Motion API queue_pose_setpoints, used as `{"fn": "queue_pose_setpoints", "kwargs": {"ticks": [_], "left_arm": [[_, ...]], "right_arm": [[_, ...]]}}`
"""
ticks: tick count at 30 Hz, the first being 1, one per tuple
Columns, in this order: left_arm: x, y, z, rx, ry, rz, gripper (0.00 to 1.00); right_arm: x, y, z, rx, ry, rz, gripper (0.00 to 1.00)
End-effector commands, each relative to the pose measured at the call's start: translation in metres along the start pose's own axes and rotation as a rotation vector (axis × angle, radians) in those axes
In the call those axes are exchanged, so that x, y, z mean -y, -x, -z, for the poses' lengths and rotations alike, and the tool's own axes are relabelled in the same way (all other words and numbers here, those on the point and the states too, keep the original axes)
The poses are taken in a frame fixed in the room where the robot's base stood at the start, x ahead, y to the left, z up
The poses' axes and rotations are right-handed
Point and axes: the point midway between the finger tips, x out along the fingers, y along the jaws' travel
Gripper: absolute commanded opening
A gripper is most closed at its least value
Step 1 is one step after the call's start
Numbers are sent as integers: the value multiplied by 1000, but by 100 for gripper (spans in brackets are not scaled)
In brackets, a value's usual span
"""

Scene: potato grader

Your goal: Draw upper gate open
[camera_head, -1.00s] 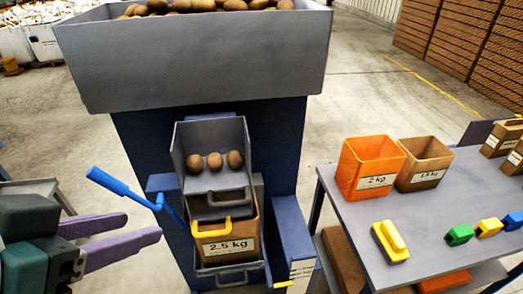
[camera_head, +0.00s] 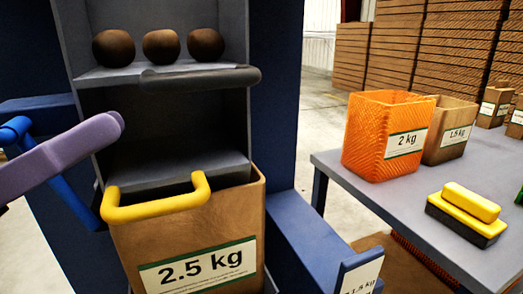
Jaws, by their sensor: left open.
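The upper gate (camera_head: 110,77) is a grey plate with a dark grey bar handle (camera_head: 200,79) across its front. Three brown potatoes (camera_head: 161,46) rest in a row on it. Below it, across a dark gap, is the lower gate (camera_head: 180,172) with a yellow handle (camera_head: 157,202). My left gripper (camera_head: 108,128) comes in from the left. One purple finger shows clearly, its tip in front of the chute's left side, lower than and left of the dark handle, apparently apart from it. The other finger is mostly out of frame. My right gripper is not in view.
A brown 2.5 kg bag (camera_head: 195,235) stands under the lower gate. A blue lever (camera_head: 15,130) is at the left, partly behind my finger. On the right, a grey table (camera_head: 400,205) holds an orange 2 kg crate (camera_head: 375,145), a brown bag (camera_head: 450,115) and a yellow-topped brush (camera_head: 468,205).

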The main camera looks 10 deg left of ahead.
Motion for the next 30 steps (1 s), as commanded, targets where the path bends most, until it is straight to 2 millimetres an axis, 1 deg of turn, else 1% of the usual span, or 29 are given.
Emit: {"fn": "queue_pose_setpoints", "kwargs": {"ticks": [1, 4, 6, 8, 15, 21, 25, 30], "left_arm": [[1, 6, -10, -10, 6, -21, 47], [-2, 7, -9, -25, 13, -48, 47], [-3, 3, -6, -30, 16, -54, 47], [-4, -4, -4, -33, 15, -56, 47], [-7, -47, -1, -35, 13, -56, 47], [-8, -77, -2, -32, 15, -53, 47], [-8, -88, -3, -29, 15, -52, 47], [-8, -92, -3, -28, 14, -52, 47]], "right_arm": [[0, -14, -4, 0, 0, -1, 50], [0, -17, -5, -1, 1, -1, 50], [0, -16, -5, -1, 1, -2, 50], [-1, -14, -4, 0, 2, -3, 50], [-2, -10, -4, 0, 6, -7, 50], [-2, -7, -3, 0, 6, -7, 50], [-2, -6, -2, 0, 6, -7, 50], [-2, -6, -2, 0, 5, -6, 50]]}}
